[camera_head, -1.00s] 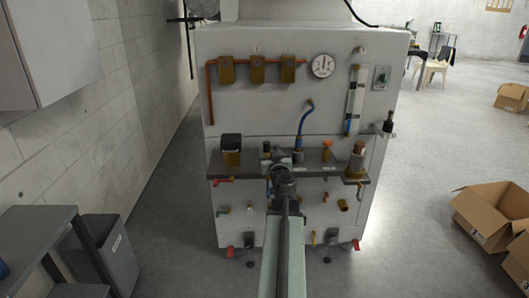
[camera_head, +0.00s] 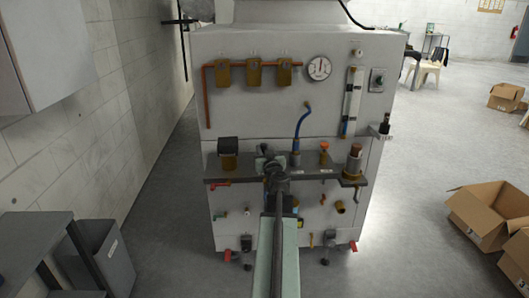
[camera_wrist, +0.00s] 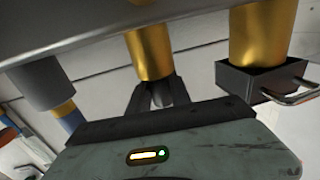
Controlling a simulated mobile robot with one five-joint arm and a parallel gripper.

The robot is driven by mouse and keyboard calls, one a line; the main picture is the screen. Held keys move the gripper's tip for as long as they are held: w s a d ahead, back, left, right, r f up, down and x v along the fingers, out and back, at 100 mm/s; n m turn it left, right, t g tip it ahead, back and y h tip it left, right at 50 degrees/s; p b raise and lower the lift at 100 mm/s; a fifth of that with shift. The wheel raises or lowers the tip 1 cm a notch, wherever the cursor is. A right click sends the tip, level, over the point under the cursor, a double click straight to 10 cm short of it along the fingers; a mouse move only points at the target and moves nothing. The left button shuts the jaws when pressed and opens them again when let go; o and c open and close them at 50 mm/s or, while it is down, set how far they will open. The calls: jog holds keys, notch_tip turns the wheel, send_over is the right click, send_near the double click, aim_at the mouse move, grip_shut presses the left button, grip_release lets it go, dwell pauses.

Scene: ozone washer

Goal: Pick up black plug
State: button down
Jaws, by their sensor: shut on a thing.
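My gripper (camera_head: 268,160) is at the dark shelf on the front of the white washer, between the black-topped brass fitting and the blue hose. In the upside-down wrist view, its dark fingers (camera_wrist: 154,96) are closed at the free end of a brass cylinder (camera_wrist: 149,52) that stands out from the shelf. The black plug is at this spot and is mostly hidden by the fingers. I cannot tell whether it has moved out of its seat.
The black-topped brass fitting (camera_head: 228,160) stands close on the left; its cap (camera_wrist: 262,80) is near my fingers. The blue hose (camera_head: 301,121), an orange-topped fitting (camera_head: 324,150) and a brown-topped fitting (camera_head: 354,158) are to the right. Open boxes (camera_head: 486,215) lie on the floor.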

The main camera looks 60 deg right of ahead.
notch_tip(320, 180, up, 10)
jog(key=p, duration=0.9)
jog(key=shift+f, duration=0.15)
